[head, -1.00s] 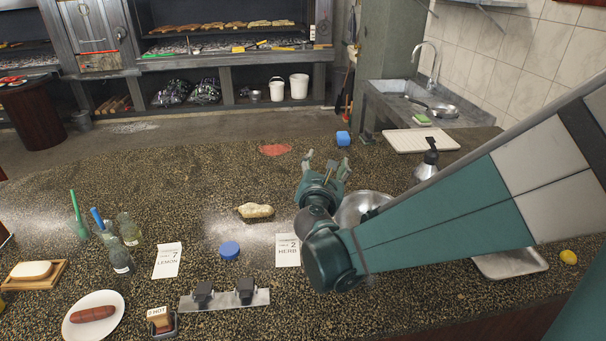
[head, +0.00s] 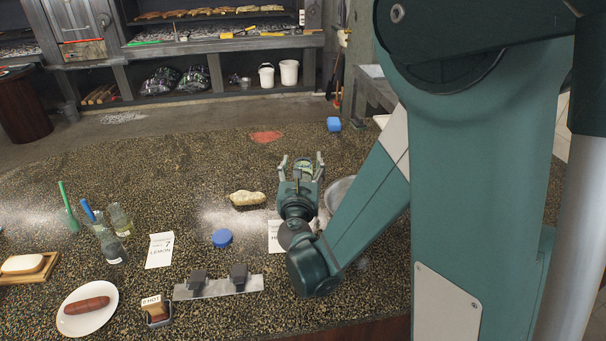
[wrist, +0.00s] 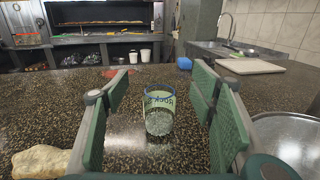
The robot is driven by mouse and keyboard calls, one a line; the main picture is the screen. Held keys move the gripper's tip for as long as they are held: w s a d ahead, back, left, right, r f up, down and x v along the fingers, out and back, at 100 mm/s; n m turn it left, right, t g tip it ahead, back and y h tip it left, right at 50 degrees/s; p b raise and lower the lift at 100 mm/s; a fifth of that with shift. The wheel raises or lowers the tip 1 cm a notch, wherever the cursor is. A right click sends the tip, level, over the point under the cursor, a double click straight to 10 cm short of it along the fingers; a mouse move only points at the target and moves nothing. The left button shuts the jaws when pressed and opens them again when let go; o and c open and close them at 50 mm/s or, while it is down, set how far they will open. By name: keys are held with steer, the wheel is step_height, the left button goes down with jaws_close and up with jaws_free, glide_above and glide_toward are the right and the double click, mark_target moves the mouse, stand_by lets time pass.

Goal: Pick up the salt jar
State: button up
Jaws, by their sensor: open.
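A lumpy tan object (head: 247,198) lies left of my gripper. A metal bowl (head: 341,190) is close on the right, partly behind my arm. A blue lid (head: 222,237), a lemon card (head: 160,250) and several bottles (head: 113,247) are nearer left. The counter beyond is mostly clear.

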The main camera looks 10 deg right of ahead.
stand_by(0.3)
steer(key=shift+f+b, duration=1.3)
steer(key=shift+f, duration=2.75)
steer(key=shift+w+d, duration=0.15)
steer(key=shift+w, duration=0.4)
steer(key=shift+w+r+p, duration=0.1)
steer(key=shift+w+p, duration=0.05)
steer(key=shift+p, duration=0.15)
steer(key=shift+w+d, duration=0.1)
steer(key=shift+w, duration=0.2)
steer(key=shift+b+x, duration=0.3)
steer(key=shift+x, duration=2.35)
steer(key=c, duration=1.1)
